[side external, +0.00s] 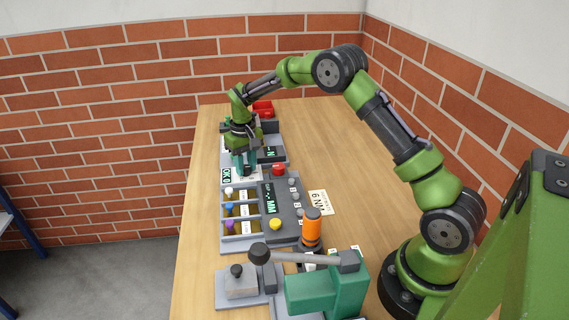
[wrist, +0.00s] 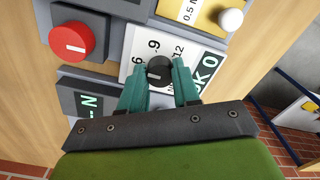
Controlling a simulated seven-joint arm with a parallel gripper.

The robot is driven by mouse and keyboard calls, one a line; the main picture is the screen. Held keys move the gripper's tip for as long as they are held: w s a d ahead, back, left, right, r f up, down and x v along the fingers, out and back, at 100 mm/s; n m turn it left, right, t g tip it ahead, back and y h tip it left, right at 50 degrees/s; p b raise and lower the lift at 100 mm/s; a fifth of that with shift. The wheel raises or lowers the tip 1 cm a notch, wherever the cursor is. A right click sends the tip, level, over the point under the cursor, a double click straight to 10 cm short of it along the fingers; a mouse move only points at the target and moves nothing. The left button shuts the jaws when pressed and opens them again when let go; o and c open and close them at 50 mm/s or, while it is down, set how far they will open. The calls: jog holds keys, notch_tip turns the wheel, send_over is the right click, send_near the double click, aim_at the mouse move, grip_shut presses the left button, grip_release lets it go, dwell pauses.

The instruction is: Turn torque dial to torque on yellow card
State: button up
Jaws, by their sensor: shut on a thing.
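The torque dial (wrist: 160,70) is a round black knob with a white mark, on a white scale panel (wrist: 190,46) where 6, 9 and 12 can be read. My gripper (wrist: 159,78) is shut on the dial, one teal finger on each side of it. In the side external view my gripper (side external: 244,166) reaches down over the panel at the far left part of the table and hides the dial. A pale yellow card (side external: 319,202) lies flat on the table and appears to read 6 NM. Which number the dial's mark meets cannot be told.
A red knob (wrist: 73,41) and a dark display (wrist: 88,105) sit near the dial. Nearer stand a grey console (side external: 283,228) with several coloured knobs, an orange-topped cylinder (side external: 312,231) and a green lever device (side external: 328,290). The table's right side is clear.

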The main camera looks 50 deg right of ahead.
aim_at(246, 166)
jog(key=o, duration=1.1)
jog(key=shift+c, duration=0.2)
notch_tip(246, 166, up, 17)
jog(key=shift+d, duration=0.1)
jog(key=s+a+r+t+y, duration=0.1)
jog(key=s+a, duration=0.4)
jog(key=s, duration=0.9)
jog(key=s+a+r+t, duration=0.3)
jog(key=s+a+t, duration=0.2)
jog(key=s, duration=1)
jog(key=shift+a+m+t+y, duration=0.3)
jog(key=shift+t+y, duration=0.1)
jog(key=shift+t, duration=0.2)
